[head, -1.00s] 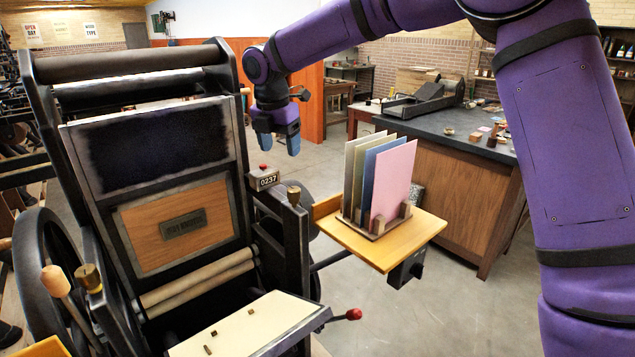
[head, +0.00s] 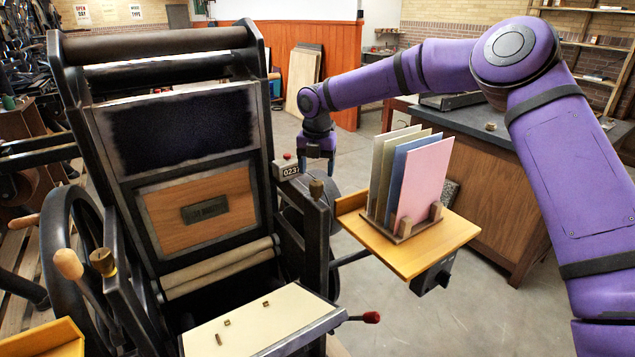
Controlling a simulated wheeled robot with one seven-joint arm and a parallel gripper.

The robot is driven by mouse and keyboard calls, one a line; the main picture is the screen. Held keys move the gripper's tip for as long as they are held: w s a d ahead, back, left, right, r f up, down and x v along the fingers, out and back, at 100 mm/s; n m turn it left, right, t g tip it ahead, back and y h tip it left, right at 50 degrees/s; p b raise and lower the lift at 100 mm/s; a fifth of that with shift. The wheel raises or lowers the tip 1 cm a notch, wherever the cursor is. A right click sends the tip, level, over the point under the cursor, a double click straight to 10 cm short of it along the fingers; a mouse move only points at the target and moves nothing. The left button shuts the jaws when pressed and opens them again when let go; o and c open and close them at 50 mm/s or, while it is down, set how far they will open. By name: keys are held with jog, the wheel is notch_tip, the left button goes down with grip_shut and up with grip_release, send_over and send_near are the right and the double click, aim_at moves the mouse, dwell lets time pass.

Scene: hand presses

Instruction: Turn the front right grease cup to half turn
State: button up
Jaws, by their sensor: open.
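The front right grease cup (head: 316,187) is a small brass-coloured cup on top of the right side frame of the press. My gripper (head: 318,158) points down and shows just above the cup in the picture, a short gap apart and seemingly farther back. It is open and holds nothing; its fingertips are small and partly unclear. Another brass grease cup (head: 102,262) sits on the left side frame. The cup's turn marks are too small to read.
A counter box (head: 288,170) with a red button stands just left of the cup. A yellow side shelf (head: 430,252) holds upright coloured cards (head: 424,182) to the right. A red-knobbed lever (head: 370,317) sticks out below. The press bed (head: 255,325) lies in front.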

aim_at(316, 182)
jog(key=shift+f, duration=2.3)
jog(key=c, duration=0.9)
